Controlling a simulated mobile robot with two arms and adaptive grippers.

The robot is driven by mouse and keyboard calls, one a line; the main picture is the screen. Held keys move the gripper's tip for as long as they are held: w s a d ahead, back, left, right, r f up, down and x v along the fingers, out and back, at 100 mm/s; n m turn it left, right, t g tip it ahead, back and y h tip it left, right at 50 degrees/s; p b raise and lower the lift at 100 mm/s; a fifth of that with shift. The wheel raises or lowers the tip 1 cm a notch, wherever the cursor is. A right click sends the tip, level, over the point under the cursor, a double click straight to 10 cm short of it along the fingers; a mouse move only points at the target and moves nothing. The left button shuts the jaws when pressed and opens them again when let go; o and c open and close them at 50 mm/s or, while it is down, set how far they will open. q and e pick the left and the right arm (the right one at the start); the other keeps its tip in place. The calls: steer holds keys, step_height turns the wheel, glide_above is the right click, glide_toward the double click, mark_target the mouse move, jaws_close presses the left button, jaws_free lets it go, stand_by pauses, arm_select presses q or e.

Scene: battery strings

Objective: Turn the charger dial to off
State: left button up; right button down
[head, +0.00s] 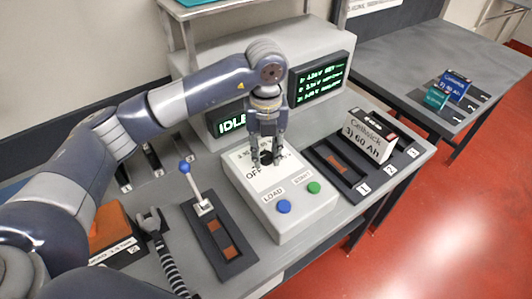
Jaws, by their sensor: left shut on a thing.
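The charger (290,222) is a pale box on the grey bench, with a blue LOAD button (284,206) and a green START button (313,187) near its front edge. The dark charger dial (267,158) is on its sloped top, beside printed labels; "OFF" is readable at the lower left. My left gripper (267,160) comes down from above and is shut on the dial. The fingers cover part of the dial and labels, so I cannot tell where it points. My right gripper is not in view.
An "IDLE" display (232,121) and a green-text screen (319,79) stand behind. A lever with a blue knob (185,167) is left of the charger. A Celwick battery (367,136) stands right. Another table (400,50) holds two batteries.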

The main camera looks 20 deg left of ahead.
mark_target(266, 155)
arm_select(q)
steer(key=shift+r+n, duration=0.1)
steer(key=shift+n, duration=0.5)
steer(key=o, duration=1.1)
step_height(266, 155, up, 12)
steer(key=shift+f, duration=0.1)
